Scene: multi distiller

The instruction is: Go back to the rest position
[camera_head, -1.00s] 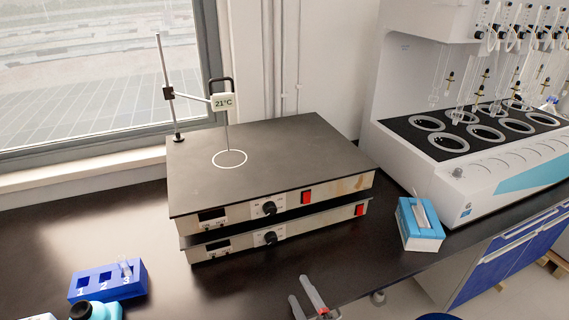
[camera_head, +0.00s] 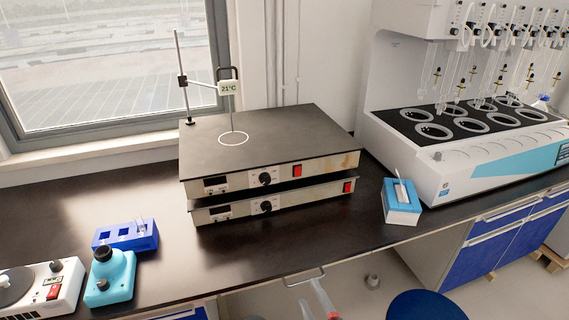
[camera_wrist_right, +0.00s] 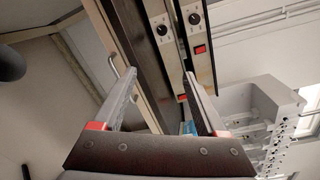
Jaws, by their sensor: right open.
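My right gripper (camera_head: 318,300) shows at the bottom of the head view, below the front edge of the bench. In the right wrist view my right gripper (camera_wrist_right: 160,100) has its two fingers spread with nothing between them. It is apart from the objects on the bench. My left gripper is not in view.
Two stacked hotplates (camera_head: 225,183) stand mid-bench, with a stand and a 21°C display (camera_head: 229,88). A blue numbered rack (camera_head: 112,240), a teal device (camera_head: 115,283) and a white device (camera_head: 62,288) are at left. A blue-white box (camera_head: 400,208) and a multi-distiller (camera_head: 470,170) are at right.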

